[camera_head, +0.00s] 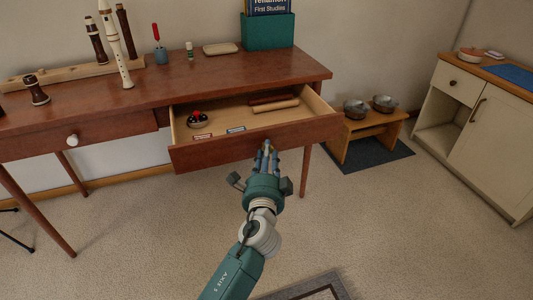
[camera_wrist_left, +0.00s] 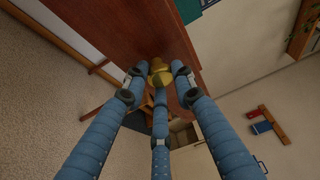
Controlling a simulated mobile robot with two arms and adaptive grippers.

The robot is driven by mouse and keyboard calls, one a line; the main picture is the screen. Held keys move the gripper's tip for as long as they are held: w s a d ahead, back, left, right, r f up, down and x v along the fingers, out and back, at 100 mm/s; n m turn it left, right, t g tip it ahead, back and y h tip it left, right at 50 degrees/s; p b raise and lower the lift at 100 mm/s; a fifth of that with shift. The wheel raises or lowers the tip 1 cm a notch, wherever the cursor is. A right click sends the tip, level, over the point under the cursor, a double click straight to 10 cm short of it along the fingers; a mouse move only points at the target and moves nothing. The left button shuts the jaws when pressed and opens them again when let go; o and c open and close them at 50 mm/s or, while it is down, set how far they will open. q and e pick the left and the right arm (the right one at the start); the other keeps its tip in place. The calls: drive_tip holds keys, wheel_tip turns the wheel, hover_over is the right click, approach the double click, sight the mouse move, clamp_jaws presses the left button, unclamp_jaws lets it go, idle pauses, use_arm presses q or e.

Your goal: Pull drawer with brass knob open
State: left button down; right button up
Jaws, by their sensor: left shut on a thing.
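The right-hand drawer (camera_head: 210,156) of the brown wooden desk stands pulled well out, its pale inside showing. My left gripper (camera_head: 266,150) is at the middle of the drawer front and hides the knob in the head view. In the left wrist view the brass knob (camera_wrist_left: 160,74) sits between the blue fingers of my left gripper (camera_wrist_left: 157,82), which is shut on it. My right gripper is in neither view.
In the drawer lie a wooden roller-like piece (camera_head: 275,106), a dark red-topped item (camera_head: 197,120) and small labels. The left drawer with a white knob (camera_head: 72,140) is shut. A recorder (camera_head: 117,45) stands on the desk. Carpet is clear in front.

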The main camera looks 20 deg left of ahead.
use_arm(q)
drive_tip(key=c, duration=1.4)
unclamp_jaws()
drive_tip(key=v, duration=1.2)
